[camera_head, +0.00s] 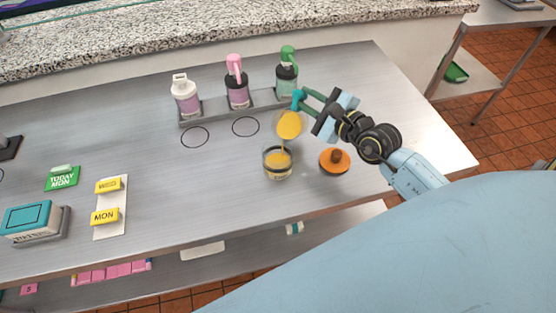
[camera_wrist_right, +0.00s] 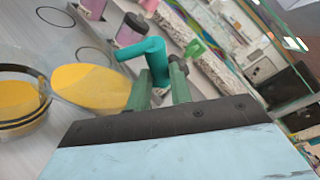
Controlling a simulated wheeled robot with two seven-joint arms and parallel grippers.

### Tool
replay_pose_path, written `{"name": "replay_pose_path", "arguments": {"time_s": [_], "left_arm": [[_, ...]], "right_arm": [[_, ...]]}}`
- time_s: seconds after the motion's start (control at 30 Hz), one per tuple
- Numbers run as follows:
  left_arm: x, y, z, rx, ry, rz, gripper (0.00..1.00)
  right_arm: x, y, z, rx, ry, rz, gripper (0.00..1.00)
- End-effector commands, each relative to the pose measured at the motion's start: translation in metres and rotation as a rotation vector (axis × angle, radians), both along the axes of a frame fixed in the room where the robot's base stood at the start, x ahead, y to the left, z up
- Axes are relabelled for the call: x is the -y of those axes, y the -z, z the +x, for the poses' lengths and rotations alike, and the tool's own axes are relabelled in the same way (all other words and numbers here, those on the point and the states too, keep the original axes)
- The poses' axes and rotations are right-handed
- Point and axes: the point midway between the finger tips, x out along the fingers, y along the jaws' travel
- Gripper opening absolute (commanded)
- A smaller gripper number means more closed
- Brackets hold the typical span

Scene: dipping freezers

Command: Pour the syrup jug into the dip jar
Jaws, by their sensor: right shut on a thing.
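The syrup jug (camera_head: 289,125) is tilted over the dip jar, its yellow contents facing down. A thin yellow stream runs from it into the jar. My right gripper (camera_head: 314,104) is shut on the jug's teal handle; the handle (camera_wrist_right: 150,48) and the green fingers (camera_wrist_right: 163,84) also show in the right wrist view. The dip jar (camera_head: 278,173) stands upright and open on the steel table, with yellow syrup inside; it also shows at the left of the right wrist view (camera_wrist_right: 22,124). An orange lid with a brown knob (camera_head: 334,160) lies right of the jar. My left gripper is out of view.
A grey rack (camera_head: 208,115) behind the jar holds white-, pink- and green-topped bottles. Two ring marks lie before it. At left are a green TODAY MON sign (camera_head: 62,178), yellow WED and MON tags (camera_head: 104,216), and a teal-topped box (camera_head: 28,220). The table's front middle is clear.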

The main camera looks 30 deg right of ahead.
Motion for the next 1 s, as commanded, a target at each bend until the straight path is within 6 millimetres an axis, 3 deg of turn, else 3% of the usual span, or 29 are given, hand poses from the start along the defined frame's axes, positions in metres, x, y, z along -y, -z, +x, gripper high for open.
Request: {"name": "replay_pose_path", "arguments": {"time_s": [0.03, 1.0], "left_arm": [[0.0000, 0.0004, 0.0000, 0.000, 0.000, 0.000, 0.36], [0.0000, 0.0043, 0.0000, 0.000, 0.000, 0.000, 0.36]], "right_arm": [[-0.0024, 0.0074, -0.0021, -0.018, -0.006, -0.005, 0.00], [-0.0039, 0.0011, -0.0025, 0.031, -0.006, -0.068, 0.00]]}}
